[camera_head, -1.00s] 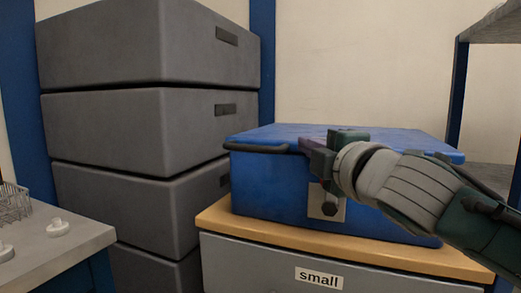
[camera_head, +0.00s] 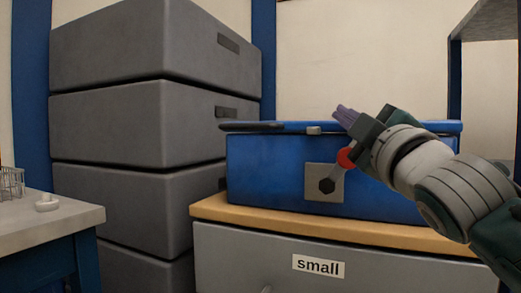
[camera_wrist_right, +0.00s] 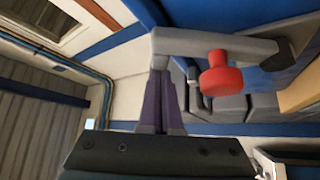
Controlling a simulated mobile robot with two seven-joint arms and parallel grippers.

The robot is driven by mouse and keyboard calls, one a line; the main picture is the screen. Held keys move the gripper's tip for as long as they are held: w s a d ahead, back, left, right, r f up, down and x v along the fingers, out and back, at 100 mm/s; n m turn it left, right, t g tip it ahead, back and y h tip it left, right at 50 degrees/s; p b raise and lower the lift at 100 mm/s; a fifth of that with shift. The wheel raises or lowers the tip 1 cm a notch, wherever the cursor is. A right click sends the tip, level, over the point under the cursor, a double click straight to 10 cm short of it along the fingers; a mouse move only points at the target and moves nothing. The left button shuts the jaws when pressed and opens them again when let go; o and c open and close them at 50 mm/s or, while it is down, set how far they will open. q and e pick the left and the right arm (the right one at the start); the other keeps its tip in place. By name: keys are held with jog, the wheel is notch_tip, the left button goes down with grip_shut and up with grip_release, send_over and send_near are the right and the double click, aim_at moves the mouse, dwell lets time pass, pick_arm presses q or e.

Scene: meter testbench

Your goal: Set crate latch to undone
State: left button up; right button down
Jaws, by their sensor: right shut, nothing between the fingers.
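The blue crate (camera_head: 265,165) stands on the wooden top with its lid down. Its latch (camera_head: 323,182) is on the front: a grey plate, a dark hexagonal pivot and a lever slanting up and right to a red knob (camera_head: 346,157). In the right wrist view the grey lever (camera_wrist_right: 215,42) and the red knob (camera_wrist_right: 220,78) show close beyond my fingers. My right gripper (camera_head: 346,116) is shut and empty, its purple fingers above and beside the knob, near the lid edge. I cannot tell whether they touch the lever. My left gripper is out of view.
Stacked grey boxes (camera_head: 150,125) stand left of the crate. The crate rests on a grey drawer cabinet (camera_head: 240,255) labelled "small". A pale table (camera_head: 60,222) with a wire basket (camera_head: 11,183) is at the left. A shelf (camera_head: 485,30) is at the right.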

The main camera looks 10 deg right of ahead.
jog(key=shift+s+d+f+m+t+h+b, duration=0.35)
jog(key=shift+d+m+h+b, duration=0.3)
jog(key=shift+m+b, duration=0.45)
jog(key=shift+s+d+f+m+t+h+b, duration=0.25)
jog(key=shift+s+d+f+m+h+b, duration=0.15)
jog(key=shift+m+h+b, duration=0.5)
jog(key=shift+s+d+f+m+t+h+b, duration=0.35)
jog(key=shift+d+m+h+b, duration=0.25)
jog(key=shift+m+b, duration=0.6)
jog(key=shift+r, duration=0.1)
